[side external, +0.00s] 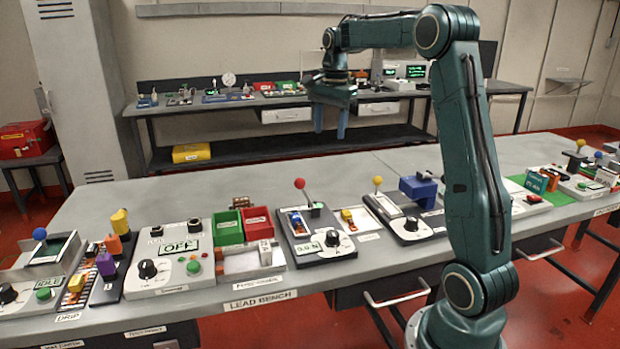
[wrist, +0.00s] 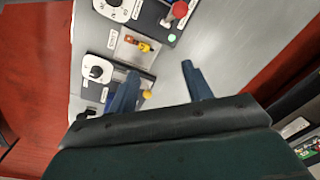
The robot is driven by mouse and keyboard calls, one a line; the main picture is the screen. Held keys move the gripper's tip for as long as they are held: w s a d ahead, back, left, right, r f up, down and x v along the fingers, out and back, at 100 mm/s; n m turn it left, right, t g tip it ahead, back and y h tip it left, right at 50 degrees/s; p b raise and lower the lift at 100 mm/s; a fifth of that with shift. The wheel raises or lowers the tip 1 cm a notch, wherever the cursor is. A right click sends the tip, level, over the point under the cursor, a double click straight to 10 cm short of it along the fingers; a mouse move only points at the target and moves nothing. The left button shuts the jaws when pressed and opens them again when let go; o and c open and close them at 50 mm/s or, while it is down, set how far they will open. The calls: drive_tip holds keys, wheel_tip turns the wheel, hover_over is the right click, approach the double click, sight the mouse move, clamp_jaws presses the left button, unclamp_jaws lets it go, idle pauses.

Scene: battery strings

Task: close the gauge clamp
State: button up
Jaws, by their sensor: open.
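No label I can read names the gauge clamp. Two lever devices stand mid-bench in the side view. One has a red ball lever (side external: 300,184), a small display and a black dial; its red ball also shows at the top of the wrist view (wrist: 180,9). The other has a yellow ball lever (side external: 378,181) and a blue block (side external: 418,190); its yellow ball shows in the wrist view (wrist: 148,94) beside a finger. Both levers stand up in the side view. My gripper (side external: 330,132) is open and empty, fingers down, high above the bench; it also shows in the wrist view (wrist: 160,68).
The lead bench (side external: 250,303) holds red and green bins (side external: 228,227), a control box with an OFF display (side external: 178,246) and a small tray with a yellow-orange part (wrist: 138,43) between the lever devices. The bench behind the devices is clear.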

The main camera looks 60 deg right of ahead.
drive_tip(key=s+a+r+n+t, duration=0.1)
drive_tip(key=s+a+n, duration=0.4)
drive_tip(key=a, duration=0.6)
drive_tip(key=s+a+r+n+t, duration=0.2)
drive_tip(key=s+a+n, duration=0.3)
drive_tip(key=a, duration=0.5)
drive_tip(key=shift+s+a+n+h, duration=0.2)
drive_tip(key=shift+a+n+h, duration=0.15)
drive_tip(key=shift+n, duration=0.55)
drive_tip(key=shift+s+a, duration=0.1)
drive_tip(key=shift+a, duration=0.05)
drive_tip(key=s+a+f+n+t, duration=0.1)
drive_tip(key=s+a+f+n, duration=0.4)
drive_tip(key=s, duration=0.4)
drive_tip(key=shift+s+a+f+n+t+y, duration=0.4)
drive_tip(key=shift+a+n, duration=0.25)
drive_tip(key=shift+n, duration=0.55)
